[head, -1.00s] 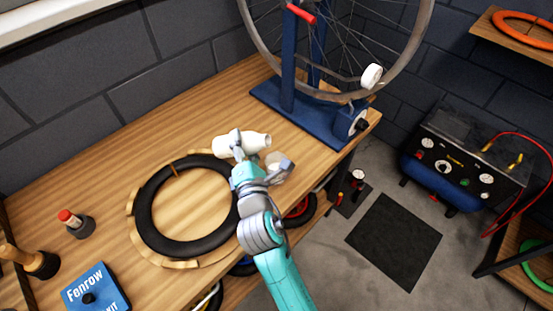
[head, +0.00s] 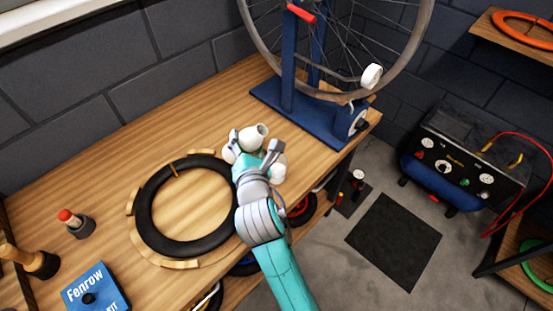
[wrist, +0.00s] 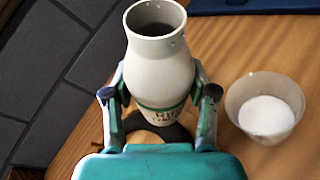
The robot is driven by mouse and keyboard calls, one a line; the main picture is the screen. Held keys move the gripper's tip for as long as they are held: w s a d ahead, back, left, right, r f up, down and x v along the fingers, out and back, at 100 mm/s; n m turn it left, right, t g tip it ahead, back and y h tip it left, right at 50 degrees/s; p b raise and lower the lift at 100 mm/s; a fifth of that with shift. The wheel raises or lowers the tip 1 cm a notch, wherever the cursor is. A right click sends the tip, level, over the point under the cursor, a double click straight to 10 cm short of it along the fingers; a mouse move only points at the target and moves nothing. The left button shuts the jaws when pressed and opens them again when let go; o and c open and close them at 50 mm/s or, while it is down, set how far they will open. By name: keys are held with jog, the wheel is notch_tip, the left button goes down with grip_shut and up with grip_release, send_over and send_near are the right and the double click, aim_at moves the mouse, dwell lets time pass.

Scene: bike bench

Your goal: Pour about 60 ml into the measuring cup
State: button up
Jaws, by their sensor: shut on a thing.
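The white bottle (wrist: 160,75) has a wide open mouth and dark print low on its side. My gripper (wrist: 160,92) is shut on it, one finger on each side, in the wrist view. The bottle (head: 252,137) also shows in the head view, tilted partly, its mouth up and to the right. The measuring cup (wrist: 246,118) is clear and stands on the bench to the right of the bottle, apart from it. White liquid (wrist: 266,116) lies in the cup; I cannot read its level. No stream shows between bottle and cup. In the head view my gripper largely hides the cup.
A black tyre (head: 148,218) lies on the wooden bench (head: 130,155) left of my gripper. The blue wheel stand (head: 305,115) is behind it.

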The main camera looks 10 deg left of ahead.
jog(key=shift+w+a+r+n+g+h, duration=0.1)
jog(key=shift+a+r+n+g+h, duration=0.2)
jog(key=shift+a+n, duration=0.4)
jog(key=n+h, duration=0.1)
jog(key=a+n+g, duration=0.1)
jog(key=shift+w+r+n+h, duration=0.1)
jog(key=shift+n+h, duration=0.2)
jog(key=shift+h, duration=0.1)
jog(key=shift+a+r+n+h, duration=0.2)
jog(key=shift+r+n+h, duration=0.25)
jog(key=shift+n, duration=0.15)
